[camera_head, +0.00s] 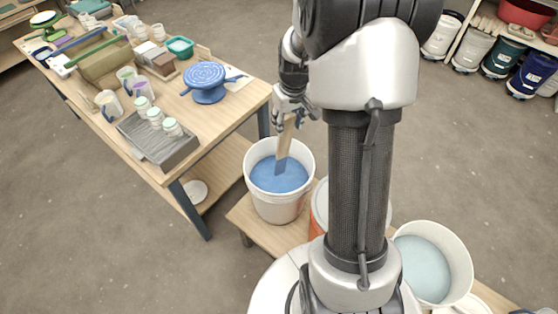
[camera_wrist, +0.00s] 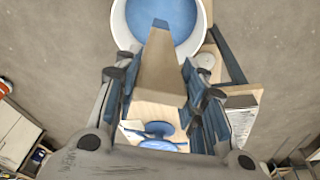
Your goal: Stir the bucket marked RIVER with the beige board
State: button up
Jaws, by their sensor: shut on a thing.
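My gripper (camera_head: 288,112) is shut on the beige board (camera_head: 286,138), which slants down toward a white bucket (camera_head: 277,208) of blue glaze. The board's lower end looks blue and lies over or in the glaze; I cannot tell how deep. The wrist view shows the board (camera_wrist: 160,68) between my fingers (camera_wrist: 160,95), with its blue tip inside the outline of the bucket's opening (camera_wrist: 121,30). No marking shows on this bucket, so I cannot tell whether it is RIVER. A second white bucket (camera_head: 462,262) holds pale blue glaze. Another bucket (camera_head: 319,208) is mostly hidden behind my arm.
The buckets stand on a low wooden bench (camera_head: 250,226). To the left is a worktable (camera_head: 205,133) with a blue banding wheel (camera_head: 207,77), mugs, jars and a grey tray (camera_head: 160,148). Several lidded buckets stand by a shelf at the upper right. Open floor lies between.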

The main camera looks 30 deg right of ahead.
jog(key=shift+p+v, duration=2.4)
jog(key=shift+v, duration=1.6)
jog(key=p+v, duration=0.2)
jog(key=v, duration=0.1)
jog(key=w+p+v, duration=0.1)
jog(key=v, duration=0.1)
jog(key=shift+d+p, duration=0.2)
jog(key=shift+p, duration=0.1)
